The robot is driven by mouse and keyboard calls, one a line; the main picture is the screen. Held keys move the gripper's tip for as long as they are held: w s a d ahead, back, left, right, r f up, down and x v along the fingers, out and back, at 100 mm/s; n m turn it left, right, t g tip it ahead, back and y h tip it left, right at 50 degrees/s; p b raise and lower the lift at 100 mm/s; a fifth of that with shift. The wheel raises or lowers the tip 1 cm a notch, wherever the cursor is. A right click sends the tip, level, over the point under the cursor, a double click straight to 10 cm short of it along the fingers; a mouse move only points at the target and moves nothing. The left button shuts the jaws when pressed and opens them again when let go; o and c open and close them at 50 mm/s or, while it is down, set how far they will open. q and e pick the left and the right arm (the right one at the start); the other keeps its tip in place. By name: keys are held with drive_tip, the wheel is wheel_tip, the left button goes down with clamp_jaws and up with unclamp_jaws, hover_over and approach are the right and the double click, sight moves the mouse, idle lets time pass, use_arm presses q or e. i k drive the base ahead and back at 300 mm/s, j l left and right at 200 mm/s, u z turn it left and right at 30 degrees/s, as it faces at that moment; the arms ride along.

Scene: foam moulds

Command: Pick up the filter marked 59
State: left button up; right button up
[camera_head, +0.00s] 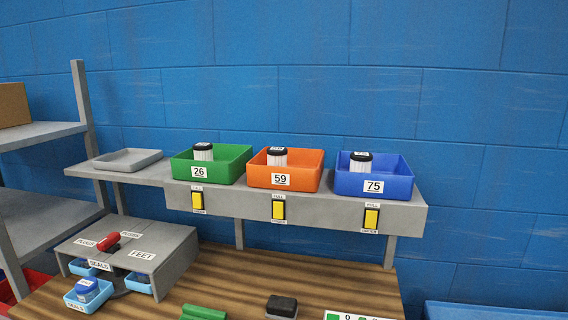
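The filter (277,157) in the orange bin (283,179) has a black cap and a white body. The bin's front label reads 59, and the small label on the filter's cap is too small to read. The filter stands upright near the bin's back left. Similar filters stand in the green bin marked 26, where one filter (203,152) shows, and in the blue bin marked 75, where another filter (361,162) shows. Neither gripper shows in the head view.
The green bin (183,171) and blue bin (402,184) flank the orange one on a grey shelf (330,209) with yellow switches (278,210) in front. A grey tray (128,160) lies left. Below, the wooden table (240,277) holds a black block (282,306) and green piece (203,313).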

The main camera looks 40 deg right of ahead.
sight(277, 155)
drive_tip(key=z, duration=0.4)
drive_tip(key=j+z, duration=0.1)
drive_tip(key=z, duration=0.75)
drive_tip(key=k+z, duration=0.1)
drive_tip(key=z, duration=0.3)
